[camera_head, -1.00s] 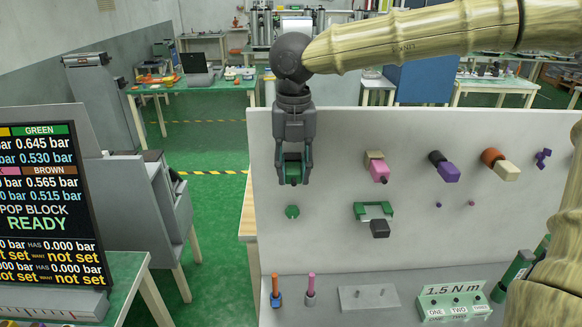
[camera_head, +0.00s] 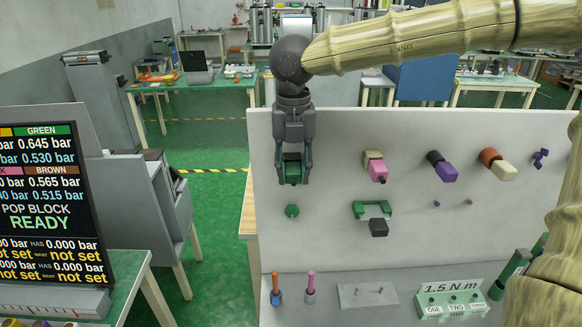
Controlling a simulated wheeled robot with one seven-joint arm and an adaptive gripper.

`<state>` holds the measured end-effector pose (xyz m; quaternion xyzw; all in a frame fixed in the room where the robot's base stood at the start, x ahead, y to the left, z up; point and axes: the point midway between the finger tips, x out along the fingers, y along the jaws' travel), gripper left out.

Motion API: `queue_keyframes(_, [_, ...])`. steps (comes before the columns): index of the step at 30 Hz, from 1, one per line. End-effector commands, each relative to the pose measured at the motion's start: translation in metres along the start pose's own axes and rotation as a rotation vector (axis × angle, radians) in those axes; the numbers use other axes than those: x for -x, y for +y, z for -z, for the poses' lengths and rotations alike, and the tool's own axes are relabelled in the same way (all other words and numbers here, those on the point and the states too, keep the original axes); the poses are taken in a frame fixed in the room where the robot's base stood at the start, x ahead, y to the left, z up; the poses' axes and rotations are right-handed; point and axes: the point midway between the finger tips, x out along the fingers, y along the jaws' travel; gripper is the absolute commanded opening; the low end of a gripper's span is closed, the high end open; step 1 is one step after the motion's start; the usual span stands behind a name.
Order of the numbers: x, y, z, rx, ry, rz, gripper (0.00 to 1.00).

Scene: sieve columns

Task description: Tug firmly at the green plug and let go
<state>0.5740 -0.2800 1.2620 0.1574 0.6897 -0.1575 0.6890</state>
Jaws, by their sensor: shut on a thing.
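The green plug (camera_head: 292,173) is at the upper left of the upright grey panel (camera_head: 330,240). My gripper (camera_head: 293,180) points down in front of the panel, with one finger on each side of the plug. It is shut on the plug. The fingers and palm hide part of the plug, and its seat in the panel cannot be seen.
A small green knob (camera_head: 292,211) sits just below. To the right are a pink plug (camera_head: 377,171), a purple plug (camera_head: 446,172) and a green bracket with a dark block (camera_head: 378,227). A screen (camera_head: 50,200) stands at the left. A torque box (camera_head: 453,300) is on the ledge.

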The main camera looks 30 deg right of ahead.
Motion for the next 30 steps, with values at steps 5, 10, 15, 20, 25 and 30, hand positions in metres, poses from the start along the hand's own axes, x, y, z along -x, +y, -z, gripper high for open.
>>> queue_keyframes(5, [0.0,0.0,-0.001,-0.001,-0.002,-0.001,0.57])
queue_keyframes(10, [0.001,0.0,-0.002,-0.001,-0.003,-0.001,0.57])
queue_keyframes(15, [0.003,0.0,-0.002,-0.002,-0.003,-0.002,0.57])
queue_keyframes(20, [0.017,0.001,-0.002,-0.002,-0.007,-0.003,0.57])
queue_keyframes(25, [0.046,0.0,-0.002,-0.003,-0.008,-0.003,0.57])
queue_keyframes(30, [0.077,0.0,-0.001,-0.001,-0.006,-0.002,0.57])
